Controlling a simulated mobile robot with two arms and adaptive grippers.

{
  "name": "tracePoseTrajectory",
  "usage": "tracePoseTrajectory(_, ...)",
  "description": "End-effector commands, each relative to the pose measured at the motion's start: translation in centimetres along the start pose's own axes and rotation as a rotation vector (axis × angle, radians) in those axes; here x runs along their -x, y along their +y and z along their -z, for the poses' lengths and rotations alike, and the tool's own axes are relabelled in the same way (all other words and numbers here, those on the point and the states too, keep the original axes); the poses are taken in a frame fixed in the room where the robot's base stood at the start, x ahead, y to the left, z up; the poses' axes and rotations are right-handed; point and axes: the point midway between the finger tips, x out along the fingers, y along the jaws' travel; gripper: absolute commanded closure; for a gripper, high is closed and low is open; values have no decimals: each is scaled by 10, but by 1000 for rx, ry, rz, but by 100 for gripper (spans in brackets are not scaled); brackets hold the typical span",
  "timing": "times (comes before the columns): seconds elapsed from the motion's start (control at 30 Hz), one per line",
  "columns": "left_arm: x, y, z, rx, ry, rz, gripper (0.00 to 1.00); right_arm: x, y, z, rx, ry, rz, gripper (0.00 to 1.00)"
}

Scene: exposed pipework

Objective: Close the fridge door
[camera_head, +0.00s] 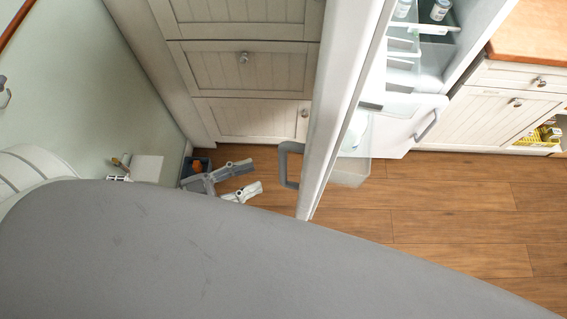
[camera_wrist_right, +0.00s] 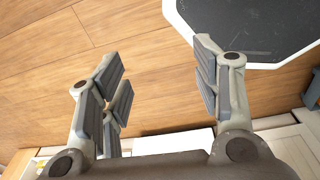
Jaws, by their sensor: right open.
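The fridge door (camera_head: 335,110) stands open, seen nearly edge-on in the head view. Its grey handle (camera_head: 283,165) is on the door's left side, near the lower end. The fridge interior (camera_head: 424,70) shows to the right of the door, with shelves and a white drawer (camera_head: 402,122). My left gripper (camera_head: 254,176) is left of the handle, apart from it. Its two fingers are spread and hold nothing. My right gripper (camera_wrist_right: 160,78) is open and empty above the wooden floor in the right wrist view. The right gripper cannot be made out in the head view.
White panelled cabinets (camera_head: 246,70) stand behind the door on the left, beside a pale green wall (camera_head: 85,85). A counter with an orange-brown top (camera_head: 530,45) stands at the right. The wooden floor (camera_head: 455,210) is clear right of the door.

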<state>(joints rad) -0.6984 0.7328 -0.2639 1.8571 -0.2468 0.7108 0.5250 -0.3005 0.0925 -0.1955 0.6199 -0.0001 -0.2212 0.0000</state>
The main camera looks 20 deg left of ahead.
Motion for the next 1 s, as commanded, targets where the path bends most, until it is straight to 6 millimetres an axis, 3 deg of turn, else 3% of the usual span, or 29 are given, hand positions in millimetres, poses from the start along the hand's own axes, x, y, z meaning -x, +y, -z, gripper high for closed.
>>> tracePoseTrajectory(0.2, -44, -1, -2, -1, 5, 2, 61, -14, -5, -1, -2, 1, 5, 42)
tracePoseTrajectory(0.4, -75, -1, -1, -2, 2, 2, 61, -19, -17, 1, -4, 4, 19, 42)
tracePoseTrajectory(0.6, -88, -1, -1, 0, -1, 3, 61, -21, -19, 2, -2, 5, 22, 42)
tracePoseTrajectory(0.87, -89, -1, -1, 0, -1, 3, 61, -21, -15, 1, 0, 5, 17, 42)
tracePoseTrajectory(1.0, -89, -1, -1, 0, -1, 3, 78, -21, -11, 0, 2, 4, 13, 42)
